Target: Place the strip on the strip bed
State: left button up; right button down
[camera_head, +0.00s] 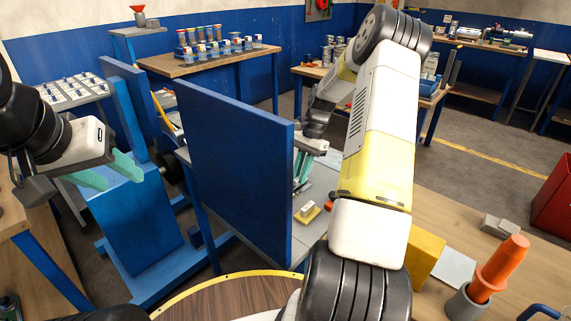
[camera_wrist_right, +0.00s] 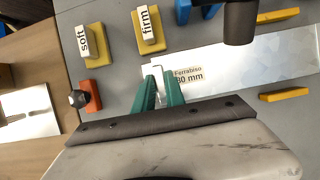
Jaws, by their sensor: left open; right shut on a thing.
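The strip (camera_wrist_right: 235,68) is a long pale metallic band in the right wrist view, with a label reading "Ferrabiso" and a size in mm at its left end. My right gripper (camera_wrist_right: 160,84) has its teal fingers close together at that labelled end, shut on the strip. The strip runs right between two yellow guides (camera_wrist_right: 283,95) on a grey surface, which looks like the strip bed; I cannot tell whether it touches that surface. In the head view my right gripper (camera_head: 302,168) is partly hidden by a blue panel. My left gripper (camera_head: 108,173) is open and empty at the left.
Yellow blocks labelled "soft" (camera_wrist_right: 92,45) and "firm" (camera_wrist_right: 148,32) and an orange block with a dark knob (camera_wrist_right: 79,98) sit near the right gripper. The upright blue panel (camera_head: 235,165) stands between my arms. An orange cone-like tool (camera_head: 500,265) stands at the right.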

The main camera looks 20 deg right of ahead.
jog(key=shift+f, duration=0.35)
jog(key=c, duration=1.4)
grip_release()
jog(key=v, duration=1.2)
